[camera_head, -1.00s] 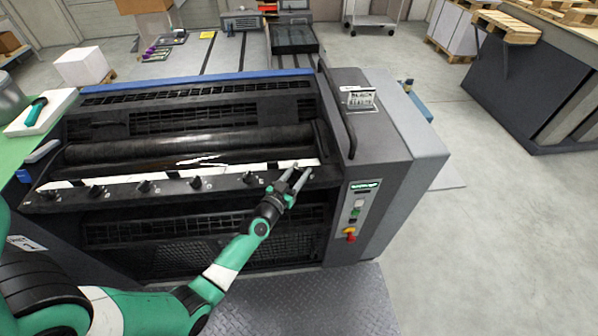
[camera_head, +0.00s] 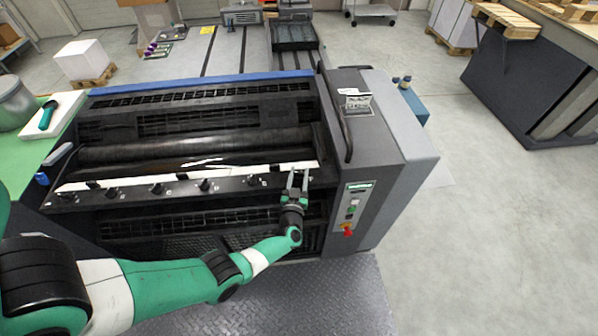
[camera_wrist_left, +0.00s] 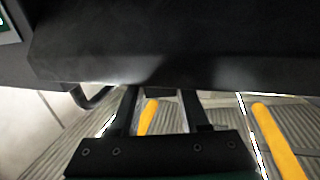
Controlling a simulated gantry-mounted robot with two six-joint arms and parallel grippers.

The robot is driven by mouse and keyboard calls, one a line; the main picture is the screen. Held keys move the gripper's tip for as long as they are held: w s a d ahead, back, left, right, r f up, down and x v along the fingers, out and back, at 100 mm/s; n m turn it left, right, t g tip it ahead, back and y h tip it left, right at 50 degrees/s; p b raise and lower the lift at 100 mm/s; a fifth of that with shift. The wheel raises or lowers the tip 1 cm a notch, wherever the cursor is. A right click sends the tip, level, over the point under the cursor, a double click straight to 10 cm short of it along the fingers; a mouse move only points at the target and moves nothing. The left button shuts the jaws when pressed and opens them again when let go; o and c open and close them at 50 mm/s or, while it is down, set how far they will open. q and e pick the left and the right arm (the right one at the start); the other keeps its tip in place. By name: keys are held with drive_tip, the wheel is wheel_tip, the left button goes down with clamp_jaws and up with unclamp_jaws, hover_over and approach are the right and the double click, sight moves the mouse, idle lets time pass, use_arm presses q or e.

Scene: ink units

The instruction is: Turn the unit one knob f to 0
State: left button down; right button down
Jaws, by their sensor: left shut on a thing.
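The knobs sit in a row along the dark front bar (camera_head: 180,190) of the ink unit. Several small black knobs show, with the rightmost clear one (camera_head: 252,181) left of my gripper. My left gripper (camera_head: 298,181) is at the right end of the row, its two grey fingers pointing away from me on either side of the last knob, knob f. It is shut on that knob, which the fingers mostly hide. In the left wrist view the fingers (camera_wrist_left: 158,100) reach to the edge of a dark panel, and the knob is not visible. Its pointer setting cannot be read. My right gripper is out of view.
The black roller (camera_head: 200,147) lies behind the bar. A grey side cabinet (camera_head: 385,150) with a control panel (camera_head: 352,208) stands just right of my gripper. A green table (camera_head: 40,150) is at the left. Metal plate flooring (camera_head: 310,290) lies in front.

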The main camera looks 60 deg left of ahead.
use_arm(q)
drive_tip(key=shift+r, duration=0.15)
drive_tip(key=shift+c, duration=2)
unclamp_jaws()
drive_tip(key=shift+s+d, duration=0.15)
drive_tip(key=shift+d, duration=0.1)
drive_tip(key=p+v, duration=0.4)
drive_tip(key=v, duration=0.7)
